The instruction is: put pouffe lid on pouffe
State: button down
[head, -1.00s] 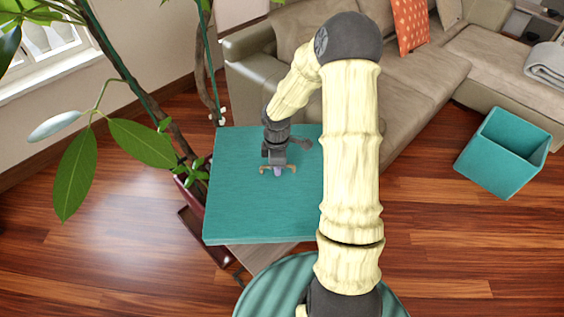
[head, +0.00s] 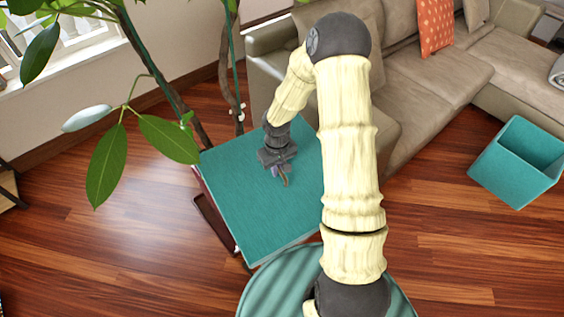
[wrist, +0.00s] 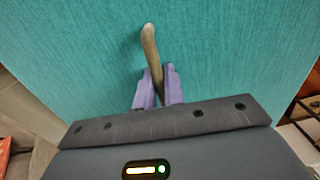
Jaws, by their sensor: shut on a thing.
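The pouffe lid (head: 245,205) is a flat teal square panel with a thin brown handle (wrist: 149,42) on its face. In the head view it is held out in front of me, left of my arm, which hides its right side. My gripper (head: 279,174) is over the middle of the lid. In the wrist view its purple fingers (wrist: 158,85) are closed around the handle. The pouffe (head: 518,165) is a teal, open-topped square box on the floor at the right, well apart from the lid.
A beige sofa (head: 430,80) with an orange cushion (head: 430,25) stands behind. A leafy potted plant (head: 170,138) is at the left, close to the lid's far left side. Wooden floor (head: 450,240) is clear between my arm and the pouffe.

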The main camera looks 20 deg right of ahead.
jog(key=shift+a+r+m+p, duration=0.15)
jog(key=shift+a+m+p, duration=0.35)
jog(key=shift+m, duration=0.8)
jog(key=shift+w, duration=0.1)
